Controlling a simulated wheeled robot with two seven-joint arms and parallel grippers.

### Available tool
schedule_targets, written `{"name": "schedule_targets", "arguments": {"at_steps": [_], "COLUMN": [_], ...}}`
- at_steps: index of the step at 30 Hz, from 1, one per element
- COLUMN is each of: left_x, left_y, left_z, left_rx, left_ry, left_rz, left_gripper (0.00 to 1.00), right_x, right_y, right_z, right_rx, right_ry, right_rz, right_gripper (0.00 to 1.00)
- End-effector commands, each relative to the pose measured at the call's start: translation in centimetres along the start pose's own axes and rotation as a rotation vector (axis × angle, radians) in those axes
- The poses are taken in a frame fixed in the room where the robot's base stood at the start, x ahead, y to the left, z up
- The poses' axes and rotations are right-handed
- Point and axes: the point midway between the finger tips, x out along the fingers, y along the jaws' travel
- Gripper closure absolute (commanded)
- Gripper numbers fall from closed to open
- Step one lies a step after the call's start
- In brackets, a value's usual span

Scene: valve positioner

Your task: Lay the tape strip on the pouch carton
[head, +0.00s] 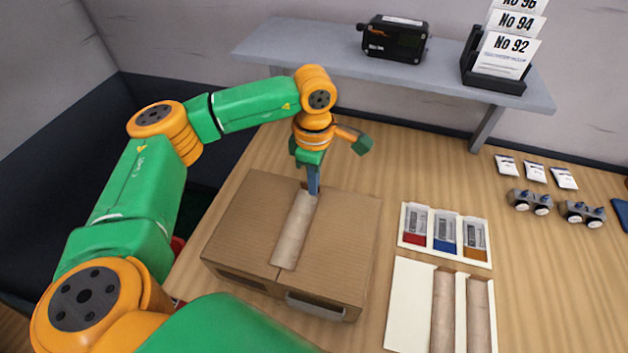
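The pouch carton (345,235) is a closed brown cardboard box on the wooden table, with a centre seam and a pale handle or label on its front. A tan tape strip (294,232) lies lengthwise along the seam on its lid; I cannot tell whether all of it touches. My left gripper (313,188) points down at the strip's far end. Its narrow blue-grey fingers overlap in this view, so their opening and any hold on the strip are unclear. My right gripper is not in view.
Right of the carton, a white holder (407,300) bears two more tan strips, below a tray (445,217) of red, blue and orange packs. Small sachets (535,172) and grey metal fittings (530,201) lie further right. A shelf (330,62) with a black device (394,38) and card holder (495,72) is behind.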

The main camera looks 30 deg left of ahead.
Motion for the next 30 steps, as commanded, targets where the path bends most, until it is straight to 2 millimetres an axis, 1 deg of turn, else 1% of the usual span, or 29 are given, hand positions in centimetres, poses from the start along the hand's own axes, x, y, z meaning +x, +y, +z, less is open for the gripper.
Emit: {"name": "schedule_targets", "arguments": {"at_steps": [5,8,9,10,17,20,24,27,30], "left_x": [0.0,0.0,0.0,0.0,0.0,-0.6,-3.5,-5.5,-6.7], "left_y": [0.0,0.0,0.0,0.0,0.0,0.1,0.1,0.1,0.1], "left_z": [0.0,0.0,0.0,0.0,0.0,0.1,0.1,0.1,0.0], "left_rx": [0.0,0.0,0.0,0.0,0.0,-0.001,-0.001,0.0,0.0], "left_ry": [0.0,0.0,0.0,0.0,0.0,-0.002,-0.003,-0.002,-0.002], "left_rz": [0.0,0.0,0.0,0.0,0.0,0.003,0.006,0.003,0.003], "left_gripper": [1.0,0.77,0.66,0.64,0.64,0.64,0.64,0.64,0.64], "right_x": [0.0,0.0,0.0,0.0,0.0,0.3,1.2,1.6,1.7], "right_y": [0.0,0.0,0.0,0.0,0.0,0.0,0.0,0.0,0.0], "right_z": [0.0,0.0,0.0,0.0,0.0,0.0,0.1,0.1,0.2], "right_rx": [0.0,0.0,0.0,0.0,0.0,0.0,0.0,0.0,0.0], "right_ry": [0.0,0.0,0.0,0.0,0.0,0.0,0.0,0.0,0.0], "right_rz": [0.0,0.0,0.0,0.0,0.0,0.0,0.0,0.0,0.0], "right_gripper": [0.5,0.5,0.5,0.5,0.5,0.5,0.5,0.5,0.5]}}
